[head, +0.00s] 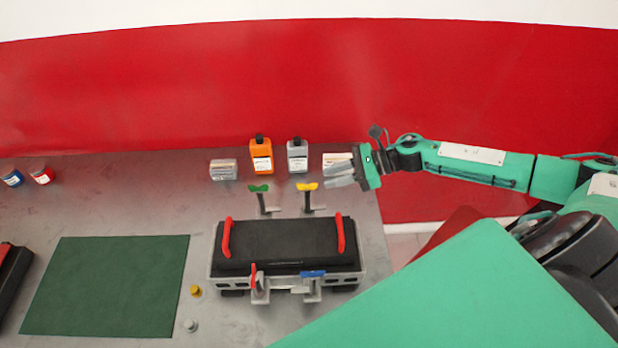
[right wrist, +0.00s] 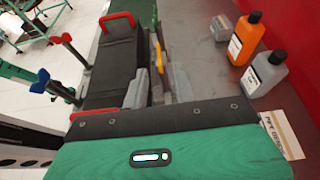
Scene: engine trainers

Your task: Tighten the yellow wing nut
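The yellow wing nut (head: 307,186) sits on top of a dark upright stud behind the black-topped engine trainer (head: 285,240), at its right. In the right wrist view the yellow wing nut (right wrist: 159,57) shows edge-on, beyond and between my finger tips. My right gripper (head: 332,176) is to the right of the nut and slightly farther back, fingers pointing left. Its fingers (right wrist: 162,82) are apart, with nothing held between them. A green wing nut (head: 258,188) sits on a similar stud to the left. My left gripper is not in view.
An orange bottle (head: 261,156), a grey bottle (head: 297,157) and small boxes (head: 223,170) stand along the table's back. The trainer has red handles (head: 227,238). A green mat (head: 105,285) lies at left. The table's right edge is close to the trainer.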

